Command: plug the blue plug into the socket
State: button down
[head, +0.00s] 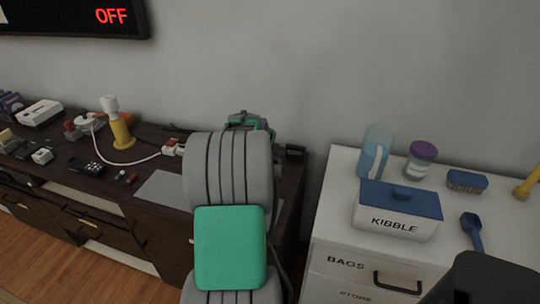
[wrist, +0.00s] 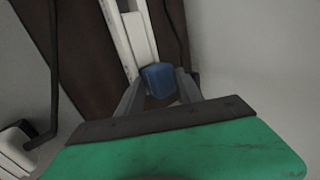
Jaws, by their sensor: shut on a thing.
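In the wrist view my gripper (wrist: 160,80) is shut on the blue plug (wrist: 158,78), which sits between the two grey fingers. A long white strip (wrist: 128,35) runs away just beyond the plug, over a dark brown surface. The plug overlaps the strip's near end in the picture; I cannot tell whether they touch. In the head view my arm hides the plug and most of the gripper. A white and red plug or block (head: 172,148) with a white cable lies on the dark desk left of my arm. No socket opening shows clearly.
The dark desk (head: 153,215) holds a yellow-and-white lamp (head: 121,130), a black handset (head: 87,166) and other small items. A white cabinet (head: 335,215) at right carries a kibble box (head: 397,212) and jars. A wall display (head: 70,17) reads OFF.

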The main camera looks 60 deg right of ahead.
jog(key=shift+f, duration=0.15)
jog(key=c, duration=0.8)
grip_release()
jog(key=shift+c, duration=0.2)
jog(key=shift+o, duration=0.8)
jog(key=shift+f, duration=0.1)
jog(key=shift+a+f, duration=0.25)
jog(key=shift+f, duration=0.05)
jog(key=d+v, duration=0.1)
jog(key=v, duration=0.7)
jog(key=shift+r, duration=0.5)
jog(key=shift+a, duration=0.15)
